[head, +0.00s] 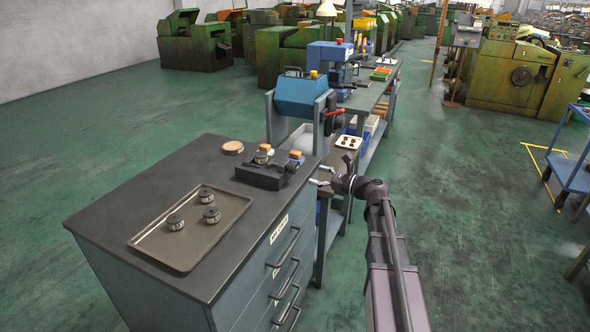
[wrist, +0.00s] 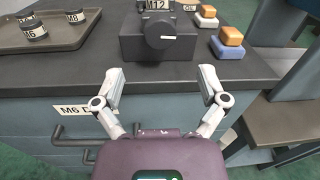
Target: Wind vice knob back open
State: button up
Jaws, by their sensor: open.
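The vice is a dark block (head: 258,178) on the cabinet top, near its right edge in the head view. In the wrist view the vice (wrist: 136,47) stands straight ahead. Its round black knob (wrist: 160,32) faces me and bears a short white mark, lying nearly level. The knob (head: 293,167) also shows in the head view. A round piece labelled M12 (wrist: 156,4) sits at the top of the vice, cut off by the frame. My gripper (wrist: 161,75) is open and empty, its fingers spread in front of the knob and apart from it. It also shows in the head view (head: 322,175).
A tray (head: 150,240) with three labelled round pieces lies left of the vice. Orange blocks on pale and blue bases (wrist: 228,46) stand right of it. Drawer handles (wrist: 75,135) jut from the cabinet front. A bench (wrist: 285,125) stands to the right.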

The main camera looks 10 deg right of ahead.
aim_at(296, 169)
jog(key=x, duration=0.8)
jog(key=shift+a, duration=0.1)
jog(key=c, duration=1.1)
